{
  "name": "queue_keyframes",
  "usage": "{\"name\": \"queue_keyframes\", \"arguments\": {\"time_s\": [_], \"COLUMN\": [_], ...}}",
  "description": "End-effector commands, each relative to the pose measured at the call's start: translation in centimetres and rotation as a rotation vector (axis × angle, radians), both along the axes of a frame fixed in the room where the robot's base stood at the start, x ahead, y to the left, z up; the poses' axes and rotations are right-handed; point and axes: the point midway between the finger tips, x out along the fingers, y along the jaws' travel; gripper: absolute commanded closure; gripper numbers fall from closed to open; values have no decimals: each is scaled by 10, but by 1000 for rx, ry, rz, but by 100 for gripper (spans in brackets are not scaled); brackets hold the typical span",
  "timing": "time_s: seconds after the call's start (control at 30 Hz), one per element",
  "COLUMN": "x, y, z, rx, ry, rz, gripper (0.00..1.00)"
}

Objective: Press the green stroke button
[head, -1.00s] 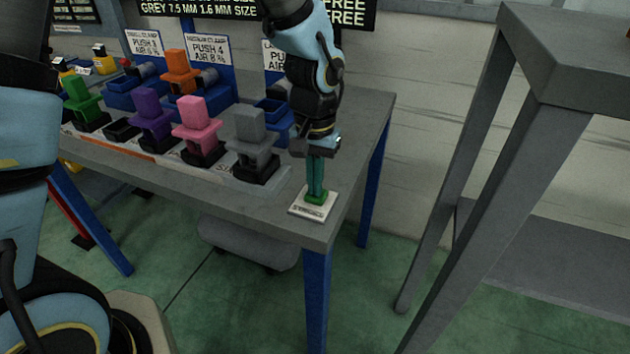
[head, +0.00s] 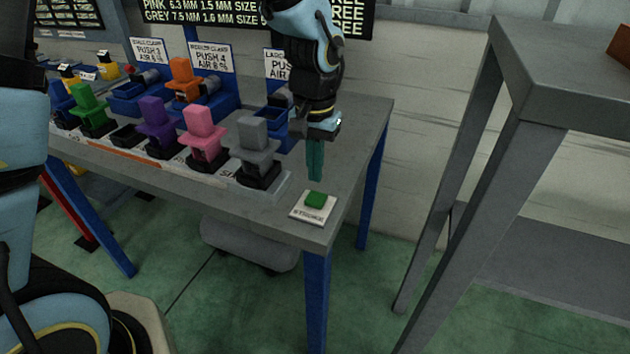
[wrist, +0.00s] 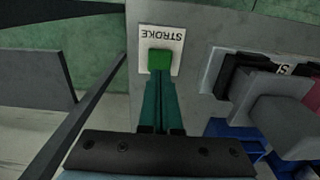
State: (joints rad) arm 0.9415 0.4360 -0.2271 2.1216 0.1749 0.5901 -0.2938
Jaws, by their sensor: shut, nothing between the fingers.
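The green stroke button (head: 315,200) sits on a white plate (head: 300,211) at the near right corner of the grey table. In the wrist view the button (wrist: 159,59) shows just beyond the fingertips, on the plate lettered STROKE (wrist: 173,36). My gripper (head: 314,178) points down with its teal fingers together and nothing between them. In the head view the fingertips are a little above the button, with a small gap. The fingers also show in the wrist view (wrist: 159,90).
Grey (head: 254,145), pink (head: 204,130), purple (head: 158,125) and green (head: 90,105) blocks stand in black holders left of the button. Blue bins and sign boards are behind them. A taller grey table (head: 570,100) stands to the right, across a floor gap.

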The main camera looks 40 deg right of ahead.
Motion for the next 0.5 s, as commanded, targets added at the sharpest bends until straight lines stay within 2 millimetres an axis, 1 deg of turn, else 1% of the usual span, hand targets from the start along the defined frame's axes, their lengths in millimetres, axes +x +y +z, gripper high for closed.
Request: {"name": "queue_keyframes", "arguments": {"time_s": [0.1,0.23,0.4,0.5], "x": [1,1,1,0], "y": [-1,-1,-1,-1], "z": [26,52,73,78], "rx": [-7,-7,-4,-3], "ry": [-4,-4,-3,-2], "rz": [2,1,1,1], "gripper": [100,100,100,100]}}
